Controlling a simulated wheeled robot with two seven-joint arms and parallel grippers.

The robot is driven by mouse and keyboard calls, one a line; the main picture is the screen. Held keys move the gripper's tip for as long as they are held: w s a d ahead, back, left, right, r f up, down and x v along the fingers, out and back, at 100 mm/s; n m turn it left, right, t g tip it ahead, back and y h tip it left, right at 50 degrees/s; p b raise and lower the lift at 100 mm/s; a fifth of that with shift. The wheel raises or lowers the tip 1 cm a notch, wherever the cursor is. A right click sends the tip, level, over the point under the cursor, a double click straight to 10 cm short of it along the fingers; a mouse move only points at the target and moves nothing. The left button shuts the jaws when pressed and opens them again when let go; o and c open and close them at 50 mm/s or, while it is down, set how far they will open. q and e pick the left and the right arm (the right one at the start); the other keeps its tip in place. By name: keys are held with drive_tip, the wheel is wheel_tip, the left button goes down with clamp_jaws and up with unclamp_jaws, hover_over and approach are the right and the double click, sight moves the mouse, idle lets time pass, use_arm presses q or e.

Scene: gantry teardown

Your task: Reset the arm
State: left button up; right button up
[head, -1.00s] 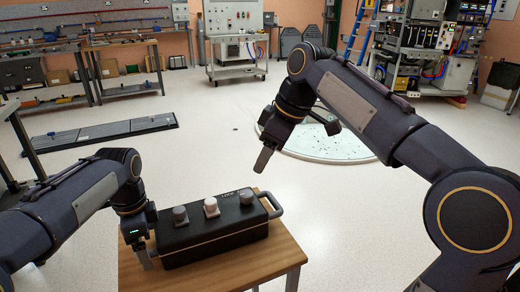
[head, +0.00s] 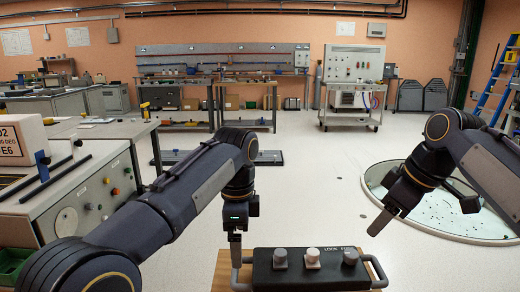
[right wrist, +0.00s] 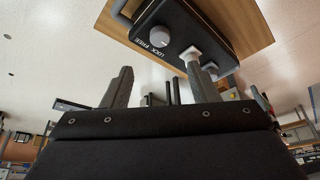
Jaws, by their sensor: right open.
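A black box (head: 310,279) with three knobs and a handle at each end sits on a small wooden stand. The left knob (head: 280,258) and right knob (head: 350,256) are grey; the middle knob (head: 312,259) is paler. In the right wrist view the box (right wrist: 203,22) carries the words LOCK and FREE near one knob (right wrist: 158,37). My left gripper (head: 236,262) points down at the box's left handle (head: 240,284); whether its fingers close on it is unclear. My right gripper (head: 380,222) is open and empty, above and right of the box; its fingers show in the wrist view (right wrist: 160,90).
A bench with a control panel (head: 88,205) stands at the left. A round floor plate (head: 440,215) lies at the right. A wheeled panel cart (head: 352,85) stands at the back.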

use_arm(q)
drive_tip(key=s+a+f+n+t+h, duration=0.1)
drive_tip(key=s+a+n+t+h, duration=0.15)
drive_tip(key=s+a+n, duration=1.05)
drive_tip(key=s+a+f+n+t+h, duration=0.1)
drive_tip(key=s+a+f+n+t, duration=0.15)
drive_tip(key=s+f, duration=0.4)
drive_tip(key=s+a+f+n+t, duration=0.1)
drive_tip(key=s+f+n, duration=0.35)
drive_tip(key=s, duration=0.35)
use_arm(e)
drive_tip(key=s+a+f+m+t, duration=0.15)
drive_tip(key=s+f+m, duration=0.35)
drive_tip(key=s+f, duration=0.6)
drive_tip(key=s+a+f+m+t, duration=0.1)
drive_tip(key=s+a+f+m, duration=0.1)
drive_tip(key=s+f+m, duration=0.75)
use_arm(q)
wheel_tip(320, 180, up, 25)
drive_tip(key=p, duration=2.5)
drive_tip(key=shift+d+f, duration=0.2)
use_arm(e)
drive_tip(key=s+r+n, duration=0.3)
drive_tip(key=r, duration=2.2)
drive_tip(key=shift+a+r+n+y, duration=0.25)
drive_tip(key=shift+r+n+y, duration=0.05)
drive_tip(key=shift+r+n, duration=0.1)
